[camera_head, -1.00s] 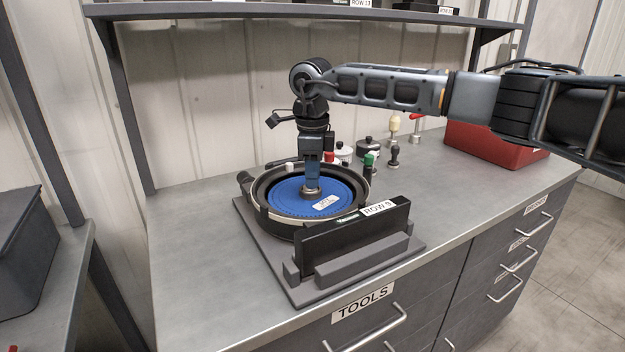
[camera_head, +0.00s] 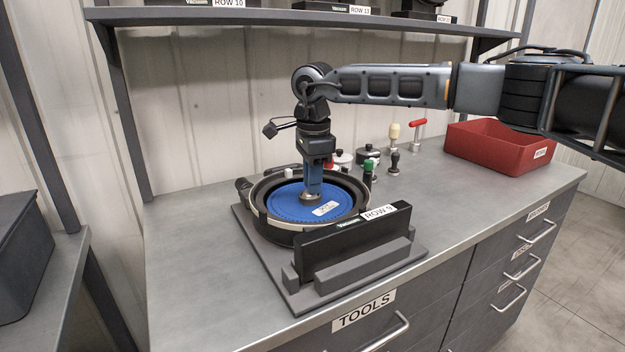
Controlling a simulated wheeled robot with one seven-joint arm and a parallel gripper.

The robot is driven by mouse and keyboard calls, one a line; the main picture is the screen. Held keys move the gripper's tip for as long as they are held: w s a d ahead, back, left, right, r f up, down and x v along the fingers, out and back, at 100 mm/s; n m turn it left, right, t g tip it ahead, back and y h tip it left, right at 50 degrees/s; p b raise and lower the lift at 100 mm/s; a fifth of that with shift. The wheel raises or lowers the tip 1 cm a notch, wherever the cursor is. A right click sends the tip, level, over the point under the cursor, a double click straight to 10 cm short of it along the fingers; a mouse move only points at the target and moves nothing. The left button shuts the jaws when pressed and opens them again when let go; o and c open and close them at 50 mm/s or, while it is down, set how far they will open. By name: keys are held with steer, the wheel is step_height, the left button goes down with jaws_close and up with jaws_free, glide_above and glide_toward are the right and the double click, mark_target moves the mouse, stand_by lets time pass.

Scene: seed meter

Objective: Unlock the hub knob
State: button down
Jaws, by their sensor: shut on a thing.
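The seed meter (camera_head: 283,232) sits on a dark stand on the metal bench, with its round black housing open upward. A blue seed disc (camera_head: 285,204) with a white label lies inside it. The metallic hub knob (camera_head: 310,199) is at the disc's middle. My gripper (camera_head: 311,193) points straight down over the disc and is shut on the hub knob. The fingers cover much of the knob, so its exact turn angle cannot be told.
A black ROW 9 cover (camera_head: 352,237) stands upright at the stand's front. Several small tools and knobs, including a green-topped one (camera_head: 368,167), stand behind. A red bin (camera_head: 500,145) is at the back right. The bench's left side is clear.

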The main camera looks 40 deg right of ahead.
steer(key=shift+r, duration=0.1)
steer(key=c, duration=1)
jaws_free()
steer(key=r, duration=0.7)
steer(key=shift+s+r+b, duration=0.2)
steer(key=shift+r+b, duration=0.15)
steer(key=shift+a, duration=0.1)
